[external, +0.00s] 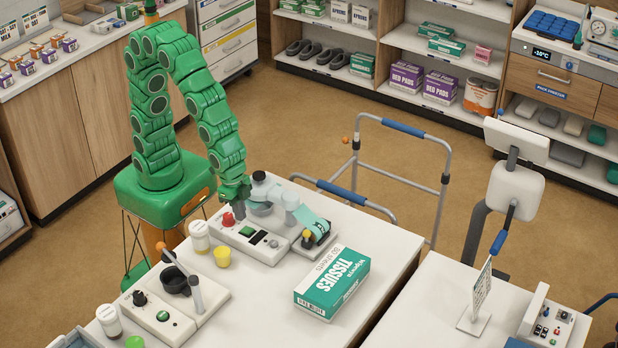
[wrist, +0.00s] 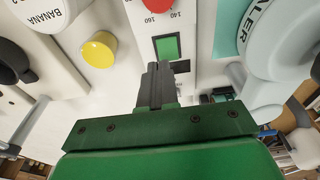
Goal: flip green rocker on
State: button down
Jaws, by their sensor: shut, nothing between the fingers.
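The green rocker (wrist: 166,47) is a rectangle in a dark frame on a white panel, just ahead of my fingertips in the wrist view. In the external view the rocker (external: 259,237) sits on top of a white box-shaped device (external: 270,252) near the table's far left edge. My gripper (wrist: 156,72) is shut and empty, its dark fingers together, with the tips just below the rocker in the picture. I cannot tell whether they touch the panel or which way the rocker is tilted. In the external view my gripper (external: 242,206) reaches down behind the device.
A red knob (external: 228,219) is on the device beside the rocker. A teal-and-white item (external: 312,222) is close on the right. A tissue box (external: 333,283) lies nearer the front.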

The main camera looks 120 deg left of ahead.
aim_at(249, 233)
notch_tip(249, 233, up, 9)
jog(key=s, duration=0.2)
jog(key=shift+r, duration=0.15)
jog(key=shift+w, duration=0.2)
jog(key=shift+w+r+t, duration=0.1)
jog(key=shift+w+t, duration=0.2)
jog(key=shift+w, duration=0.25)
jog(key=w+f, duration=0.1)
jog(key=f, duration=0.8)
jog(key=w+f, duration=0.1)
jog(key=f, duration=0.3)
jog(key=shift+w+f, duration=0.35)
jog(key=shift+f, duration=0.05)
jog(key=shift+w+f, duration=0.1)
